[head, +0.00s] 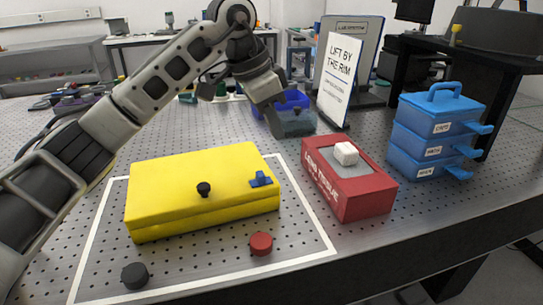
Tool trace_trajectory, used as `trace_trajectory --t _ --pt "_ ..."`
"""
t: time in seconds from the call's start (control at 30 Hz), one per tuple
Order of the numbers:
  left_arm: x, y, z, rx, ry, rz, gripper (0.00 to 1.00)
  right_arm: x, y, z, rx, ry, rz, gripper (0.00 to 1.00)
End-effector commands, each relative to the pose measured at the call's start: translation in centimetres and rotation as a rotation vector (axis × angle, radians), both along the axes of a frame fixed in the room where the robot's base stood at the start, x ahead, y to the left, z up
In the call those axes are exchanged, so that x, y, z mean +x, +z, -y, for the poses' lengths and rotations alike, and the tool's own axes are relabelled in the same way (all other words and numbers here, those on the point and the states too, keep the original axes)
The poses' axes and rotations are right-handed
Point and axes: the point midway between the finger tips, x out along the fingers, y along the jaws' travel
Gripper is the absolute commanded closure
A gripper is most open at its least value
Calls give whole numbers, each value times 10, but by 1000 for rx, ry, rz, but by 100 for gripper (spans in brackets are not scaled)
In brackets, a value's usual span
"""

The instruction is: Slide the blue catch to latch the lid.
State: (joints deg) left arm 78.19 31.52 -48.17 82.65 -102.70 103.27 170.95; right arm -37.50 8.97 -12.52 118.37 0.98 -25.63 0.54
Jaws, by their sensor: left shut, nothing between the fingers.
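A yellow box with its lid down (165,183) sits inside a white outline on the perforated table. My left gripper (279,130) is shut and empty, behind and above the box's right end, apart from the catch. I cannot tell from this view whether the catch is latched. My right gripper is not in view.
A red lens tissue box (367,197) stands right of the yellow box. Black (134,276) and red (261,244) knobs lie in front. A blue bin (290,102) and a sign (336,80) are behind; blue stacked drawers (428,143) are at right.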

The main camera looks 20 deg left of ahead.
Motion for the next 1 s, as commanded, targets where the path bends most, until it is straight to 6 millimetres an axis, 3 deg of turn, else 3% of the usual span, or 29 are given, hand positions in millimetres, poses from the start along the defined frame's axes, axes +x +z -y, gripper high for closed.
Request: trace_trajectory --t 0.1,0.47,0.67,1.0 --pt "1 5 -7 24 43 -2 100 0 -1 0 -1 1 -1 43" --pt "2 0 -5 21 38 -4 100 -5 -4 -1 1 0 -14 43" --pt "8 -28 2 23 38 -5 100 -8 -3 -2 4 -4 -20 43" --pt "21 -92 18 20 39 -5 100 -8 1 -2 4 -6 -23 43"
